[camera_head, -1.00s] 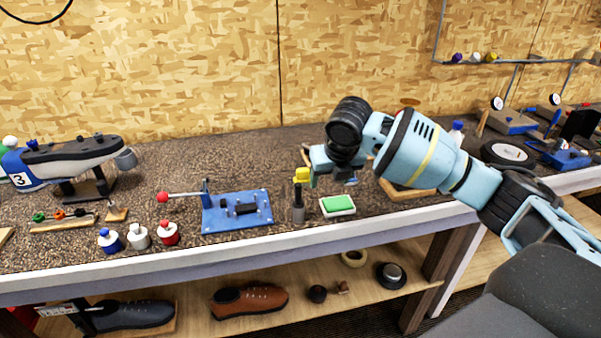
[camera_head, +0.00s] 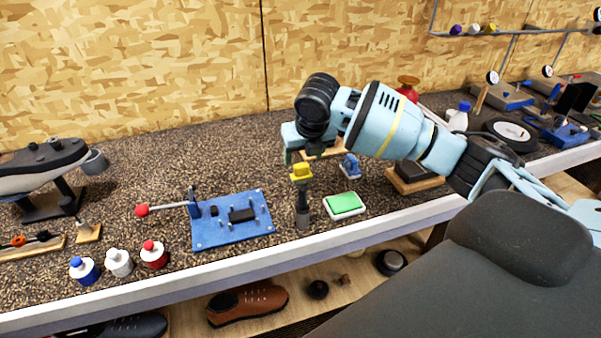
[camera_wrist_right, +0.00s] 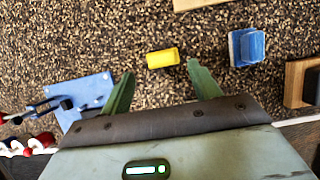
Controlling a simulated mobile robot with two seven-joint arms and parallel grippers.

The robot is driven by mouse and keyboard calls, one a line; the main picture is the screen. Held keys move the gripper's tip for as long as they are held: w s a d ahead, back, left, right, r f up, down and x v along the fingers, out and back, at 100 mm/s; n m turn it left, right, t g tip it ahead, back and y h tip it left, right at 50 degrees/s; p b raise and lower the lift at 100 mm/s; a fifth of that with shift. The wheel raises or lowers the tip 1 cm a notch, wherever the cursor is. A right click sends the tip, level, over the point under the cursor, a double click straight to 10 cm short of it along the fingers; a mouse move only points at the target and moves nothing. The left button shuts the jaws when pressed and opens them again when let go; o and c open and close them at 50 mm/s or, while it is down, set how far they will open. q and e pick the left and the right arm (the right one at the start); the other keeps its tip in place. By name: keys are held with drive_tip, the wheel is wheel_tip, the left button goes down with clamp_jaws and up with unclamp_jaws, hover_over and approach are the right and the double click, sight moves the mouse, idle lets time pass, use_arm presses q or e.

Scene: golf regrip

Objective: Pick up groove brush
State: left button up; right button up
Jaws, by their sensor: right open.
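The groove brush, which I take to be the upright tool with a yellow top (camera_head: 301,173), a dark shaft and a grey lower end, stands near the bench's front edge. In the right wrist view its yellow top (camera_wrist_right: 162,58) shows from above, between and slightly beyond the fingertips. My right gripper (camera_head: 299,158) is just above and behind the yellow top in the head view. Its two green fingers (camera_wrist_right: 161,69) are spread apart with nothing held. My left gripper is not in view.
A green-topped white pad (camera_head: 345,205) lies right of the brush. A blue fixture plate (camera_head: 230,232) with a red-knobbed lever is left of it. A small blue object (camera_head: 350,166) stands behind the pad. Several small bottles (camera_head: 119,262) line the front left.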

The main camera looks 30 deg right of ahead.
sight(301, 165)
drive_tip(key=shift+w+d+f, duration=0.1)
drive_tip(key=shift+w+f, duration=0.2)
drive_tip(key=shift+f, duration=0.1)
drive_tip(key=shift+x, duration=2.5)
drive_tip(key=shift+d, duration=0.1)
drive_tip(key=c, duration=0.7)
